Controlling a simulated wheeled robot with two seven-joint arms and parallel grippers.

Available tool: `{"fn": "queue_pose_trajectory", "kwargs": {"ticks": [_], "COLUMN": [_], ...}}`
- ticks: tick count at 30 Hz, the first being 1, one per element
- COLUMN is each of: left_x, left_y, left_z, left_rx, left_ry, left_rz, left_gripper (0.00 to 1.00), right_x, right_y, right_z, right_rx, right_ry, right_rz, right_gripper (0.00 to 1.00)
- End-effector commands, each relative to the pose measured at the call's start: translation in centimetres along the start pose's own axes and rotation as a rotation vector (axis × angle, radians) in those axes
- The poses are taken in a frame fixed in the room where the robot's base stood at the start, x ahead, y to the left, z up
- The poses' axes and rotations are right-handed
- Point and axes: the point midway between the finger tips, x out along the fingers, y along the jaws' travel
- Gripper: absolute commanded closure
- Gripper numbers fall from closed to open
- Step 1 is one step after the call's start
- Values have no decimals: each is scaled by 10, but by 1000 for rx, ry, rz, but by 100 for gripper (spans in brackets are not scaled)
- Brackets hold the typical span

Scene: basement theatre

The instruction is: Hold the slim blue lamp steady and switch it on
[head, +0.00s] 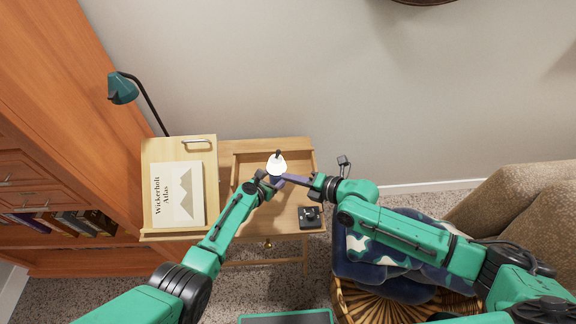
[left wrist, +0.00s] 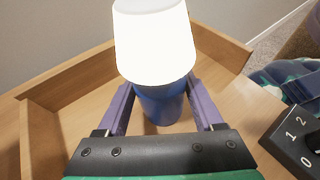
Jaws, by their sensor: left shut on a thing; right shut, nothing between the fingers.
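The slim blue lamp (head: 277,163) stands upright on the wooden desk, with a white shade over a blue body. Its shade is bright and looks lit. The left wrist view shows the blue body (left wrist: 160,102) between the purple fingers of my left gripper (left wrist: 160,112), shut on it below the shade. In the head view my left gripper (head: 270,182) reaches the lamp from the front left. My right gripper (head: 286,180) is shut and empty, its fingertips close to the lamp's right side; I cannot tell whether they touch. The lamp's switch cannot be made out.
A black numbered box (head: 310,216) sits at the desk's front right. A tilted board holds the Wickerholt Atlas (head: 178,195) on the left, with a teal lamp (head: 123,88) behind. A raised wooden rim (head: 270,146) edges the desk. A cushioned wicker seat (head: 365,302) stands right.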

Motion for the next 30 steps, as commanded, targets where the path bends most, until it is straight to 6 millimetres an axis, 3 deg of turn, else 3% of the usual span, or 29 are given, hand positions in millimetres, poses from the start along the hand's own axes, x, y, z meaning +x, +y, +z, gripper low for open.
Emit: {"fn": "queue_pose_trajectory", "kwargs": {"ticks": [1, 3, 4, 12, 17, 30], "left_x": [0, 0, 0, -2, -16, -104], "left_y": [0, 1, 1, 1, 2, 0], "left_z": [-2, -2, -2, -1, -4, -3], "left_rx": [0, 0, 0, 0, 4, -2], "left_ry": [3, 3, 2, 1, 3, 4], "left_rz": [1, 1, 1, 1, 0, 2], "left_gripper": [28, 1, 0, 0, 0, 0], "right_x": [0, 0, 0, 0, 0, 0], "right_y": [0, 0, 0, 0, 0, 0], "right_z": [0, 0, 0, 0, 0, 0], "right_rx": [0, 0, 0, 0, -1, 0], "right_ry": [0, 0, 0, 0, 0, 0], "right_rz": [0, 0, 0, 0, 0, 0], "right_gripper": [100, 100, 100, 100, 100, 100]}}
